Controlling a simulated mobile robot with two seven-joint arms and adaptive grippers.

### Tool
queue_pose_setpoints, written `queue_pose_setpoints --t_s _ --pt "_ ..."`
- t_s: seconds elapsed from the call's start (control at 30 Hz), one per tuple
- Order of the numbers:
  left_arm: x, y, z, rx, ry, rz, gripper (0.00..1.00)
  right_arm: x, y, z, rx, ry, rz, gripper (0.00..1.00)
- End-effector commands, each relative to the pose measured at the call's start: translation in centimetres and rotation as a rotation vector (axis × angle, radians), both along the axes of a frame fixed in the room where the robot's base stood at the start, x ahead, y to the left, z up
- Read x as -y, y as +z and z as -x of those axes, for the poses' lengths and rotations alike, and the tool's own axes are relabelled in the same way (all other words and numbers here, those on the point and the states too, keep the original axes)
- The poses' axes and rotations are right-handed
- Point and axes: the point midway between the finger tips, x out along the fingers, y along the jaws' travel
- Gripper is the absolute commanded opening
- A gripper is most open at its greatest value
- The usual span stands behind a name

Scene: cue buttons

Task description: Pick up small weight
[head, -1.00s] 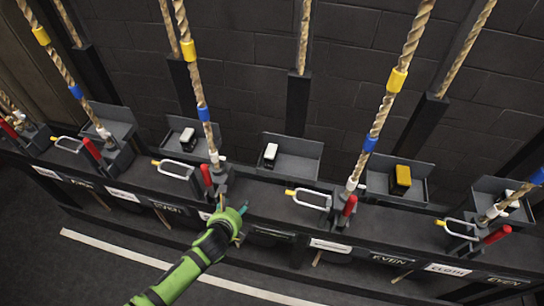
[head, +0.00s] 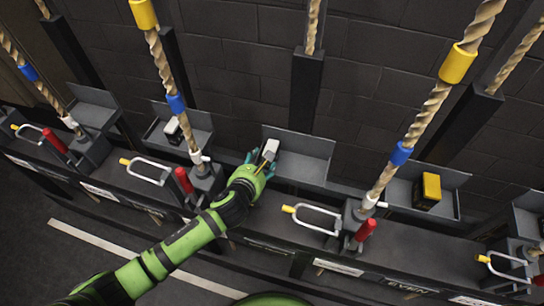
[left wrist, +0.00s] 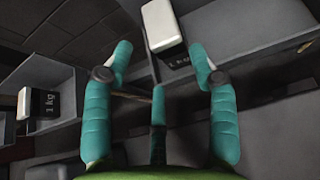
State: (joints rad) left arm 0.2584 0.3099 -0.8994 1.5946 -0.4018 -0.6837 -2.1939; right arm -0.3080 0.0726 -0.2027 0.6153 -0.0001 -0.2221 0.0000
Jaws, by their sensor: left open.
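A small weight (head: 270,148) with a white top stands in the grey tray (head: 310,166) in the middle of the head view. In the left wrist view the small weight (left wrist: 163,27) has a dark lower part marked "1 kg" and lies just beyond the fingertips. My left gripper (head: 259,166), green with teal fingers, is at the near side of this weight. In the left wrist view my left gripper (left wrist: 160,58) is open, its fingers apart and empty. Whether a finger touches the weight is unclear. My right gripper is not in view.
Another white-topped weight (head: 173,129) stands in the tray to the left, and a yellow-topped weight (head: 431,187) in the tray to the right. Ropes, red levers (head: 366,230) and metal loops (head: 318,216) stand along the ledge on both sides.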

Motion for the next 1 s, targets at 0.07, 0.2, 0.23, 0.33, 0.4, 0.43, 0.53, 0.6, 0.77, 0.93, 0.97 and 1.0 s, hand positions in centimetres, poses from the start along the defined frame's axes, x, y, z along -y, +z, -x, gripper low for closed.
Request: queue_pose_setpoints --t_s 0.07,0.2,0.23,0.33,0.4,0.43,0.53,0.6,0.77,0.93,0.97,1.0 --pt "0.3 -0.3 -0.7 0.0 0.001 0.002 0.58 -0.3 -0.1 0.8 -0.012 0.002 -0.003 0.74" --pt "0.7 -0.9 -1.7 0.0 0.001 0.003 0.58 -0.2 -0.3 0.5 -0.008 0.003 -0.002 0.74" --pt "0.8 -1.1 -2.0 -0.001 0.001 0.003 0.58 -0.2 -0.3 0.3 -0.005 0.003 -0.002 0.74" --pt "1.2 -2.0 -3.1 -0.001 0.003 0.003 0.58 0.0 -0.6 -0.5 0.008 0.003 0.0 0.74" --pt "1.5 -2.5 -3.8 0.0 0.001 0.003 0.58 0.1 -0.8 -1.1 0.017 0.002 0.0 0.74" --pt "1.6 -2.6 -4.2 0.0 0.001 0.003 0.58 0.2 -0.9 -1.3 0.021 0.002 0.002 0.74" --pt "1.8 -3.0 -4.9 0.0 0.001 0.002 0.58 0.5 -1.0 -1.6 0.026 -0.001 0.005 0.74" --pt "1.9 -3.1 -5.1 0.0 0.0 0.002 0.58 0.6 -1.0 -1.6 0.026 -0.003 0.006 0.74" --pt "1.9 -3.0 -5.2 0.001 -0.001 0.002 0.58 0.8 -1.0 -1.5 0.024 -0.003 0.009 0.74" --pt "1.9 -3.0 -5.1 0.001 0.0 0.002 0.22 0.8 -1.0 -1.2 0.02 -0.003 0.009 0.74" --pt "1.9 -3.1 -5.1 0.001 0.0 0.002 0.1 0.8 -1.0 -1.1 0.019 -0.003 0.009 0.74" --pt "1.9 -3.1 -5.1 0.0 0.0 0.002 0.0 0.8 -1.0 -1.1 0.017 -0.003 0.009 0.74"
